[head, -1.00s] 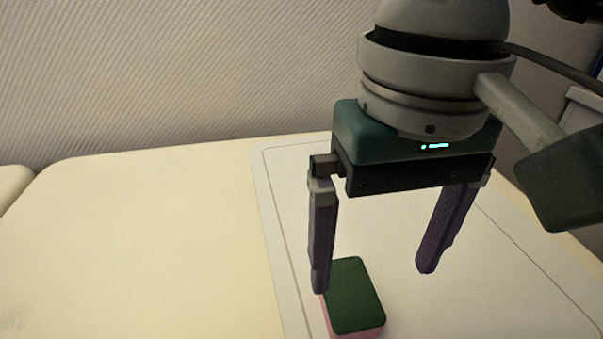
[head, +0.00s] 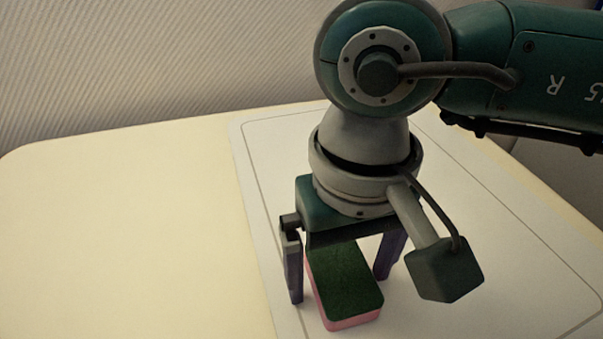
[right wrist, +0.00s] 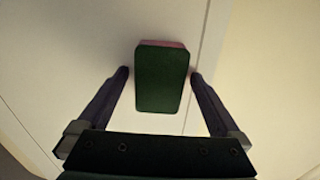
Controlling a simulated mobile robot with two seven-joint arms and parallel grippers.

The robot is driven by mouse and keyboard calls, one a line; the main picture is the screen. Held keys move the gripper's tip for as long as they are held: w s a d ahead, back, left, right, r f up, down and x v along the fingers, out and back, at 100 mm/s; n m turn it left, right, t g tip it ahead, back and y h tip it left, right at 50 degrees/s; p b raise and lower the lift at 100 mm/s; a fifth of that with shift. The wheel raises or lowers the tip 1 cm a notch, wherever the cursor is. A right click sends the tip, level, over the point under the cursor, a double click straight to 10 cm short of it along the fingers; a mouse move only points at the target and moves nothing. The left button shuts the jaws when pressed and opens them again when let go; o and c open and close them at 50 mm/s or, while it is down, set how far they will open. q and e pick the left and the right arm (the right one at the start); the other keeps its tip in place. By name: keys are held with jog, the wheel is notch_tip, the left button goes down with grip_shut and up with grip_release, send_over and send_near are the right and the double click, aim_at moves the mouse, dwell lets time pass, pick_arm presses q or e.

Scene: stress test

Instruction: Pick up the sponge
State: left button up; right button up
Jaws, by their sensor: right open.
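The sponge (head: 343,281) has a dark green top and a pink lower side. It lies flat on a white board near the bottom of the head view. My right gripper (head: 338,288) is open, pointing down, with one finger on each side of the sponge. In the right wrist view the sponge (right wrist: 162,78) sits between the tips of the open right gripper (right wrist: 159,73), with a small gap at each side. The sponge's far end is partly hidden by the gripper body in the head view. My left gripper is not in view.
The white board (head: 480,240) with a thin grey outline lies on a cream table (head: 120,220). The table left of the board is bare. A ribbed pale wall (head: 150,60) stands behind the table.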

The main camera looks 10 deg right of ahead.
jog(key=c, duration=1.3)
